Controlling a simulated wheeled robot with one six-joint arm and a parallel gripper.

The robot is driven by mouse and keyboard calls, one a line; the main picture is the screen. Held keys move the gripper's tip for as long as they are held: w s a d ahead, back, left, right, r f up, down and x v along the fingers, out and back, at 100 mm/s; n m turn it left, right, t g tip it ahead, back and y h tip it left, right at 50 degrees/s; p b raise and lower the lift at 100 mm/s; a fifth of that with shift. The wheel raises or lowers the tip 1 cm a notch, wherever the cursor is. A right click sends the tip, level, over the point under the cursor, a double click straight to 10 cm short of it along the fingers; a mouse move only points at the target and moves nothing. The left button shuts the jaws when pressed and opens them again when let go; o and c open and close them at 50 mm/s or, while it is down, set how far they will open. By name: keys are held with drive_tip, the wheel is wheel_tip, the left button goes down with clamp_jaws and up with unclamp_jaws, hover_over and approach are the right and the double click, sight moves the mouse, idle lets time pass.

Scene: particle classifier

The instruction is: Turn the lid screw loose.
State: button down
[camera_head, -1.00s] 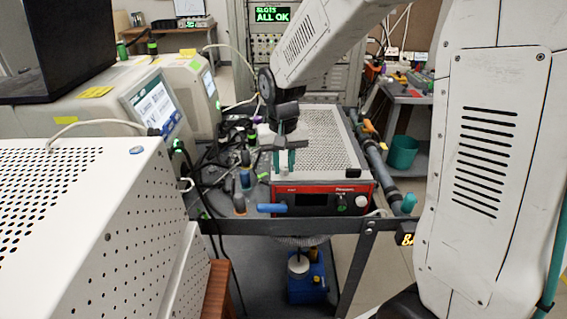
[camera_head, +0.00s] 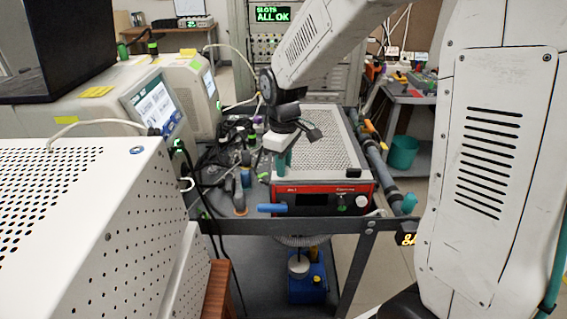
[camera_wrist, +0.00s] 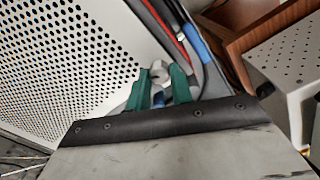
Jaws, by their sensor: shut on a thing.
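The lid screw (camera_wrist: 159,72) is a pale metal knob seen between the green fingertips in the wrist view, at the corner of the white perforated lid (camera_head: 320,130). My gripper (camera_wrist: 161,80) is shut on it from above. In the head view my gripper (camera_head: 284,162) points down at the front left corner of the lid, and its fingers hide the screw there. The lid also fills the left of the wrist view (camera_wrist: 62,58). It lies on an instrument with a red front (camera_head: 330,189).
A blue handle (camera_head: 271,208) sticks out at the instrument's front left. Dark cables and small bottles crowd the shelf to its left. A white perforated box (camera_head: 80,200) stands in the left foreground. A grey pipe (camera_head: 372,160) runs along the right side.

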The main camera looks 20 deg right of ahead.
drive_tip(key=shift+n, duration=2)
drive_tip(key=c, duration=1.2)
unclamp_jaws()
drive_tip(key=shift+c, duration=0.2)
wheel_tip(320, 180, up, 8)
drive_tip(key=shift+f, duration=0.1)
